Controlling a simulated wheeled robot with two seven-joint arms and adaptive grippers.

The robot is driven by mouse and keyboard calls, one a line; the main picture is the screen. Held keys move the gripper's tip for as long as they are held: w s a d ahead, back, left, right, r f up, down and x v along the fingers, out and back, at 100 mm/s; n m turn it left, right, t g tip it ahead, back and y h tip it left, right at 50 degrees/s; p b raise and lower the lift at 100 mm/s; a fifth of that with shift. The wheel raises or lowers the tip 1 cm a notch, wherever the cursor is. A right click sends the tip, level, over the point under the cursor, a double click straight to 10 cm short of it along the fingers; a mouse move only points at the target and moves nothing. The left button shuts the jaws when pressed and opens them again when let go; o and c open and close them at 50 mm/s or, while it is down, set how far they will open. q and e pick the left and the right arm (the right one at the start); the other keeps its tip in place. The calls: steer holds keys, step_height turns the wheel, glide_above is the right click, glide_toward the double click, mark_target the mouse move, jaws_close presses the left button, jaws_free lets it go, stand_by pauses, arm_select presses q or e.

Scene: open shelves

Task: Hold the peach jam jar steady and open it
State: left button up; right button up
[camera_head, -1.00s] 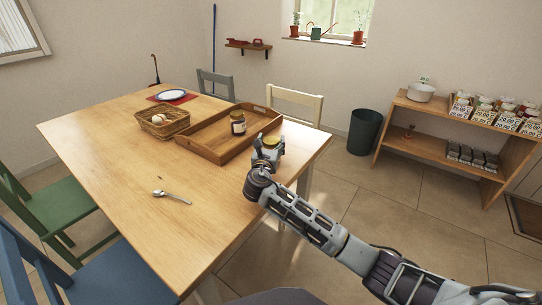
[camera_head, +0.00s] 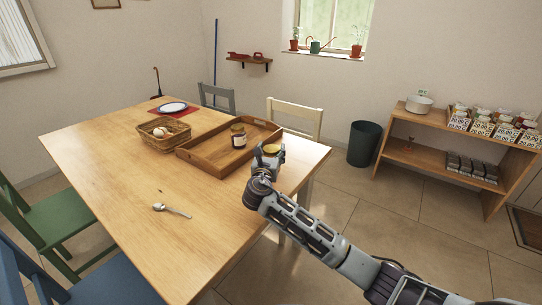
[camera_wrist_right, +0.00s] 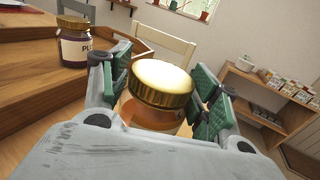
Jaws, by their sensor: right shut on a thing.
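A jar with a gold lid (camera_head: 271,150) and orange contents is between the fingers of my right gripper (camera_head: 268,158), near the table's right edge. In the right wrist view the lid (camera_wrist_right: 162,82) is on the jar, and the glass body (camera_wrist_right: 150,115) shows below it. The green-padded fingers are shut on the jar from both sides. Its label is mostly hidden. I cannot tell whether its base touches the table. My left gripper is not in view.
A wooden tray (camera_head: 205,151) holds a dark jar (camera_head: 238,136) whose label begins "PL" in the right wrist view (camera_wrist_right: 74,44). An egg basket (camera_head: 158,139), a plate (camera_head: 173,107) and a spoon (camera_head: 172,210) lie on the table (camera_head: 120,175). Its front is largely clear.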

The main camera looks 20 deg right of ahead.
step_height(320, 180, up, 6)
steer(key=shift+r+p, duration=0.2)
steer(key=shift+p, duration=0.7)
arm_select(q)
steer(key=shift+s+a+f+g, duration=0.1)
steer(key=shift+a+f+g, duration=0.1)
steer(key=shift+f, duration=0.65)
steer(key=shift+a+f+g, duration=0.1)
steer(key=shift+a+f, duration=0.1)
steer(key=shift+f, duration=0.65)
arm_select(e)
steer(key=shift+r, duration=0.7)
steer(key=shift+f, duration=0.1)
